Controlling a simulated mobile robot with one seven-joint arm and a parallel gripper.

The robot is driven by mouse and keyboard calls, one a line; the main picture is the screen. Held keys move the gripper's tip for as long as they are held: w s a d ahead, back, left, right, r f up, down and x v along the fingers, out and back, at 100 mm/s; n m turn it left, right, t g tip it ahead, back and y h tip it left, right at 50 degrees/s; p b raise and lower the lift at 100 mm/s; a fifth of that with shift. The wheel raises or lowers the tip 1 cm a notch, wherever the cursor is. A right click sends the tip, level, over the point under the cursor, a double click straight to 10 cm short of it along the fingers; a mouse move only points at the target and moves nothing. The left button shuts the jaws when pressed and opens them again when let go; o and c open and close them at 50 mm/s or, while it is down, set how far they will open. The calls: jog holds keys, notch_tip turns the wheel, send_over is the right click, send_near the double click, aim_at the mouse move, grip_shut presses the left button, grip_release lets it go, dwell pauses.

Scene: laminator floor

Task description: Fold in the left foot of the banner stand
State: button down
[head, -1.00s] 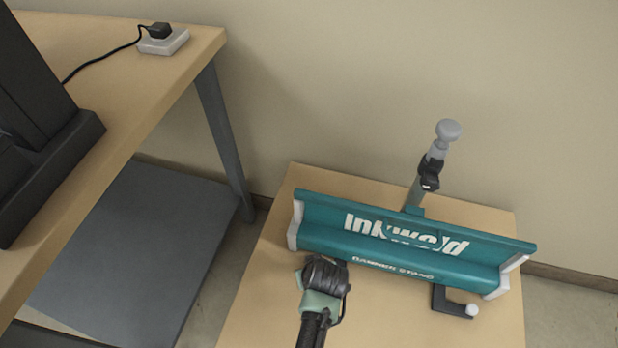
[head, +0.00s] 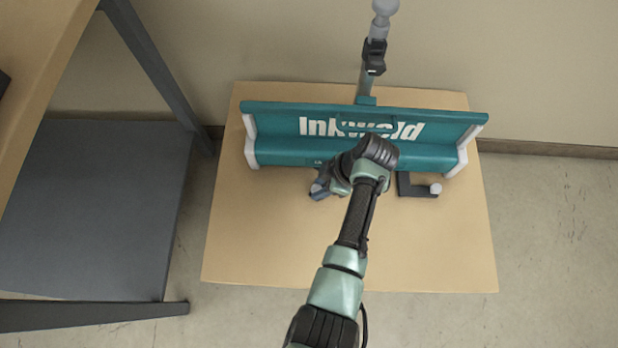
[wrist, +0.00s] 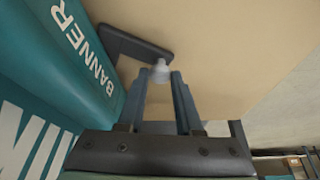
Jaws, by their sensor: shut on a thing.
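The teal banner stand (head: 285,152) lies across the wooden top, its lettered face showing. Its left foot is hidden by my gripper in the head view; in the wrist view the dark foot bar (wrist: 132,42) shows beside the casing, with a pale knob (wrist: 160,72) at its end. My gripper (head: 320,190) is at the front left of the stand, its fingers (wrist: 161,82) shut on that knob. The right foot (head: 412,188) is a dark bent bar sticking out in front of the stand, with a pale knob at its right end.
A grey pole (head: 364,85) with a dark clamp rises behind the stand. The wooden top (head: 250,245) is clear in front. A grey-legged table (head: 60,60) with a dark lower shelf (head: 100,215) stands at the left. The wall is close behind.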

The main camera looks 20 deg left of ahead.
jog(key=shift+w+d+n+g+b, duration=0.3)
jog(key=shift+w+d+n+b, duration=0.45)
jog(key=shift+n, duration=0.15)
jog(key=c, duration=0.6)
grip_release()
jog(key=p+v, duration=0.4)
jog(key=v, duration=0.9)
jog(key=shift+a, duration=0.15)
